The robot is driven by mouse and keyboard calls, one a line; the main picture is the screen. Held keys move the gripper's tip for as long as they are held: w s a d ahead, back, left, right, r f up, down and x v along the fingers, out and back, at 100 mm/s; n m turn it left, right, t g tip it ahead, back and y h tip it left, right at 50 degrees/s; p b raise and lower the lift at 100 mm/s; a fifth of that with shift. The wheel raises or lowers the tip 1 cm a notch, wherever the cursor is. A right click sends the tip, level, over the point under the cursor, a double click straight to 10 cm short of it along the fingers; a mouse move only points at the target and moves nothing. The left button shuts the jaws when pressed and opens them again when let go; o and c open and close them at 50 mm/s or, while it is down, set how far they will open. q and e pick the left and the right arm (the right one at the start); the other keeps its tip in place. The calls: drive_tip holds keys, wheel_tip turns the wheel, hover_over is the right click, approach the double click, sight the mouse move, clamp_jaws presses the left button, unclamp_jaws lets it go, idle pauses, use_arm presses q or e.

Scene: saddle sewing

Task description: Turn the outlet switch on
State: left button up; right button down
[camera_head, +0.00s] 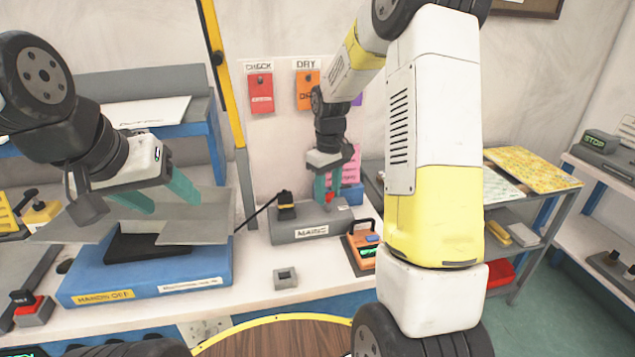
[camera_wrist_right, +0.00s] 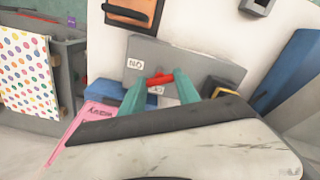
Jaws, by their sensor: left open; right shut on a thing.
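The outlet is a grey box (camera_head: 310,233) labelled MAINS on the bench, with a black plug (camera_head: 286,203) and cord at its left end. Its small red switch (camera_head: 329,197) is toward the right end, and it also shows in the right wrist view (camera_wrist_right: 160,79). My right gripper (camera_head: 328,188) reaches down from above with its teal fingertips shut on the red switch. The fingers partly hide the switch, and I cannot tell its position. My left gripper (camera_head: 160,196) is open and empty above a grey plate on a blue box, well left of the outlet.
The blue box (camera_head: 200,280) labelled HANDS OFF stands left of the outlet. An orange device (camera_head: 362,252) sits close to its right. A small grey block (camera_head: 286,279) lies in front. A yellow post (camera_head: 222,80) rises behind. Pink notes (camera_head: 349,165) hang behind my right gripper.

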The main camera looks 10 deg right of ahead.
sight(328, 194)
drive_tip(key=m, duration=0.5)
drive_tip(key=shift+m, duration=0.3)
idle(0.4)
drive_tip(key=c, duration=0.9)
unclamp_jaws()
wheel_tip(328, 194, up, 8)
drive_tip(key=shift+f, duration=0.2)
drive_tip(key=shift+r, duration=0.1)
